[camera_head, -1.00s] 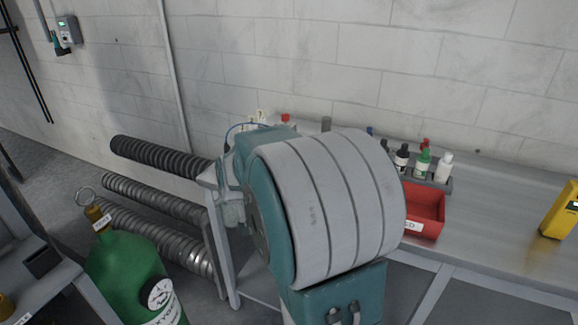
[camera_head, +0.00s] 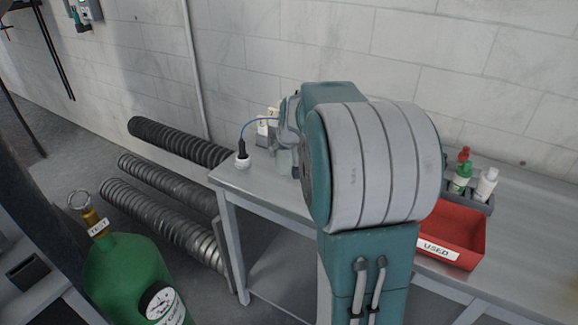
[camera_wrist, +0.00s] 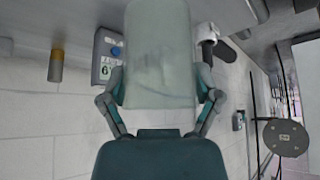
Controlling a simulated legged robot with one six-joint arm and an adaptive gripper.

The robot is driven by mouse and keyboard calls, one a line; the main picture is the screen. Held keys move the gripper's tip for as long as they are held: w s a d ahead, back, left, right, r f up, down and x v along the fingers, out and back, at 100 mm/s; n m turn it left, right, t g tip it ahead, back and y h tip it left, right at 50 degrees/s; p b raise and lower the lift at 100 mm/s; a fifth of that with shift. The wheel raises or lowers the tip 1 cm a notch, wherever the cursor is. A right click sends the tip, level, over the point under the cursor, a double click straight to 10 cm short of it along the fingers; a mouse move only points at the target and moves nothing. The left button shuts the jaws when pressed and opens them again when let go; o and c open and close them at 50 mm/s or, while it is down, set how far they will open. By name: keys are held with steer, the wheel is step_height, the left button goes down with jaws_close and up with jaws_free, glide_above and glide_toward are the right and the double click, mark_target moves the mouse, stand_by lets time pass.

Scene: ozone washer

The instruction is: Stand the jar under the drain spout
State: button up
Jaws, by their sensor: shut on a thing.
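In the wrist view, my gripper (camera_wrist: 162,92) is shut on a pale, translucent jar (camera_wrist: 160,50), with one finger on each side of it. The jar looks empty, and its upper part in the picture is cut off by the frame edge. In the head view, my arm's large grey and teal joint covers the middle of the bench, and I cannot clearly make out the gripper or jar behind it. I cannot identify the drain spout in either view.
A white-based black probe (camera_head: 242,158) with a blue cable stands near the bench's (camera_head: 262,190) left corner. A red "USED" bin (camera_head: 458,235) and bottles (camera_head: 485,185) are right of my arm. A green cylinder (camera_head: 125,275) and ribbed hoses (camera_head: 160,220) are at left.

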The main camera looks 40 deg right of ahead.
steer(key=w+d+f, duration=0.1)
steer(key=f, duration=0.1)
steer(key=w+d+f, duration=0.4)
steer(key=f, duration=0.1)
steer(key=shift+w+d, duration=0.2)
step_height(320, 180, down, 3)
steer(key=shift+d+f, duration=0.1)
steer(key=shift+d, duration=0.45)
steer(key=o, duration=0.9)
steer(key=shift+o, duration=0.7)
steer(key=shift+a, duration=0.4)
